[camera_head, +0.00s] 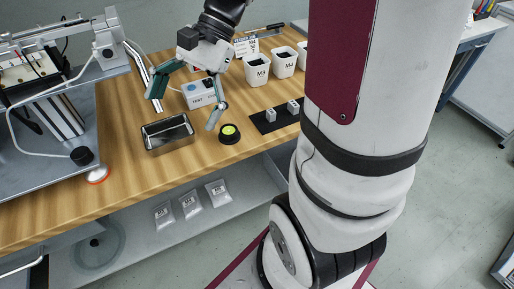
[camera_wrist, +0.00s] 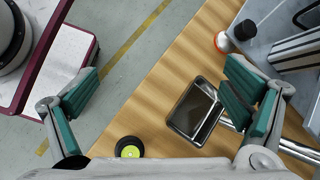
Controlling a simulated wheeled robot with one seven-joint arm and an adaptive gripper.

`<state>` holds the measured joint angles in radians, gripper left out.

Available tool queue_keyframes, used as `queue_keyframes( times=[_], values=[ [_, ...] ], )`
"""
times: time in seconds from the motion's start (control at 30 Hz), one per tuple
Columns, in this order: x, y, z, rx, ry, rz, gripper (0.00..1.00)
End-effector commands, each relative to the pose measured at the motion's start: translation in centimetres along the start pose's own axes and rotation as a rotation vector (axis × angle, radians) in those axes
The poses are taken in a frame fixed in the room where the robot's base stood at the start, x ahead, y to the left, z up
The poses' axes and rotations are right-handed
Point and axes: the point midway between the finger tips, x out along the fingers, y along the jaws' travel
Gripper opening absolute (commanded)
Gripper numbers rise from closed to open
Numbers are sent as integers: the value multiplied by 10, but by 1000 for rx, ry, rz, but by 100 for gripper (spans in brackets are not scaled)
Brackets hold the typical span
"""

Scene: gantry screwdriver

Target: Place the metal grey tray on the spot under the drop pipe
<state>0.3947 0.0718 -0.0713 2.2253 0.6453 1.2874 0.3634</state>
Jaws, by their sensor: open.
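The metal grey tray (camera_head: 168,132) is a shallow rectangle with a shiny rim, lying flat on the wooden table near its front edge. In the wrist view the tray (camera_wrist: 193,112) is right of centre, partly beside the right finger. My gripper (camera_head: 185,107) is open and empty above the table behind the tray; its spread green fingers also show in the wrist view (camera_wrist: 162,88). A shiny metal pipe (camera_head: 142,68) slants down beside the machine, left of my gripper. I cannot clearly make out the spot under it.
A black round piece with a yellow-green top (camera_head: 229,133) stands right of the tray. A white box (camera_head: 199,93) and white cups (camera_head: 257,70) are behind. A grey machine plate (camera_head: 70,150) and an orange-white disc (camera_head: 98,174) are left. Bare wood lies between disc and tray.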

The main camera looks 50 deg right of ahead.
Motion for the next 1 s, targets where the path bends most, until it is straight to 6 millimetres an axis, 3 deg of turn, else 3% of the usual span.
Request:
queue_keyframes(
  times=[0.03,0.2,0.4,0.6,0.7,1.0],
  values=[
    [-1,10,20,-94,35,40,94],
    [-2,53,64,-386,147,185,94],
    [-7,107,92,-717,289,353,94],
    [-15,151,98,-980,421,496,94],
    [-18,163,96,-1059,466,543,94],
    [-21,172,94,-1117,499,580,94]
  ],
)
